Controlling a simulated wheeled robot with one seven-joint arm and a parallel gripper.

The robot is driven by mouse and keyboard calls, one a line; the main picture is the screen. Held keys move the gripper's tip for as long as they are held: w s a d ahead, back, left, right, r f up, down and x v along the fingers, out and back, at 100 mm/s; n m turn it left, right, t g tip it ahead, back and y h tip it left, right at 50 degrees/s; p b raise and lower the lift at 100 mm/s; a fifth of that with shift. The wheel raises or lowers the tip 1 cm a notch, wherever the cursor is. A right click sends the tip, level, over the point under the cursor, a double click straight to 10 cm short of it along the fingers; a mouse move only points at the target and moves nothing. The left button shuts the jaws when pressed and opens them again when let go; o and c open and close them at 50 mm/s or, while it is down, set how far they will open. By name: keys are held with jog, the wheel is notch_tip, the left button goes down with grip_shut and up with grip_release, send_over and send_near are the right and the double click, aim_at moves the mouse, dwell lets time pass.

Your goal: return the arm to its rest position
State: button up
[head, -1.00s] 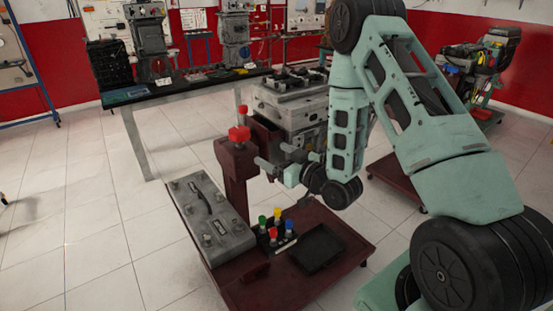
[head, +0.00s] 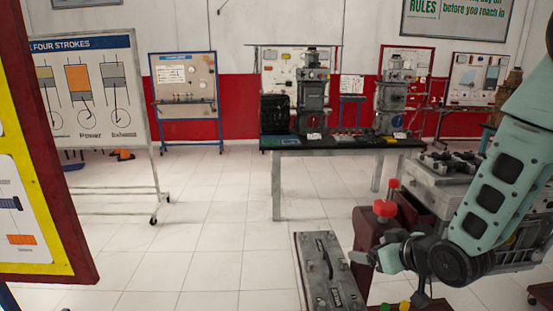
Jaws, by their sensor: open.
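My gripper (head: 362,257) is at the lower right of the head view, at the end of my pale green arm. It points left, with its jaws open and nothing seen between them. In the picture it overlaps the dark red post with red knobs (head: 384,208), and I cannot tell the gap between them. The grey battery-like case (head: 322,272) lies just left of the gripper, partly cut off by the bottom edge. My upper arm runs out of view at the right.
A grey engine block (head: 436,190) stands behind my arm. Tops of coloured knobs (head: 404,305) show at the bottom edge. A black-topped bench (head: 340,145) with engine models stands at the back. A yellow-and-red framed board (head: 72,200) is close at left. The tiled floor between is clear.

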jog(key=s+a+r+n+g+h, duration=0.1)
jog(key=s+a+r+g, duration=0.2)
jog(key=s, duration=0.4)
jog(key=s+a+g+h, duration=0.1)
jog(key=s+a+g, duration=0.2)
jog(key=s+a, duration=0.25)
jog(key=s+r+g+h, duration=0.1)
jog(key=s+r+g, duration=0.1)
jog(key=s, duration=0.6)
jog(key=s+r+n+g+h, duration=0.1)
jog(key=s+r+g, duration=0.1)
jog(key=s, duration=0.7)
jog(key=shift+n, duration=0.3)
jog(key=shift+r, duration=0.1)
dwell(0.3)
